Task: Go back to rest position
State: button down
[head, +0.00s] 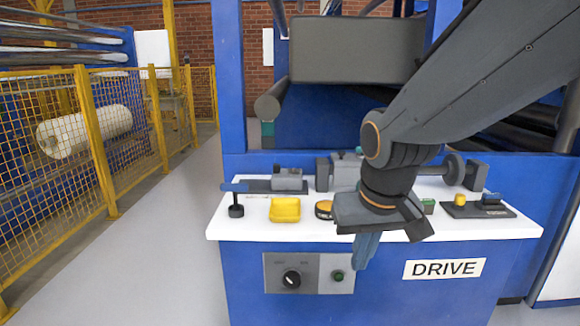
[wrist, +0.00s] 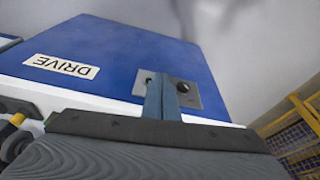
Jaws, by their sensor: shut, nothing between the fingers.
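My gripper (head: 364,262) hangs in front of the white worktop's front edge, with its blue-grey fingers together and pointing down. It is shut and empty. It also shows in the wrist view (wrist: 162,85), its fingers in front of the grey control panel. In the head view the control panel (head: 309,273), with a black knob and a green button, lies to the left of the fingers on the blue machine front. Whether the fingers touch the machine front cannot be told. My arm hides part of the worktop's right half.
The white worktop (head: 250,228) carries a yellow tray (head: 285,209), a blue-handled black tool (head: 236,198), a tape measure (head: 324,209) and a black plate with a yellow knob (head: 478,209). A yellow fence (head: 97,140) stands left. Grey floor (head: 150,270) between is clear.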

jog(key=s+a+f+n+g, duration=0.15)
jog(key=s+f+g, duration=0.25)
jog(key=s, duration=0.7)
jog(key=d+r+m+p, duration=0.3)
jog(key=d+r+p, duration=0.4)
jog(key=p, duration=0.7)
jog(key=shift+w+d+r+t+p, duration=0.3)
jog(key=shift+w+d, duration=0.05)
jog(key=shift+d, duration=0.1)
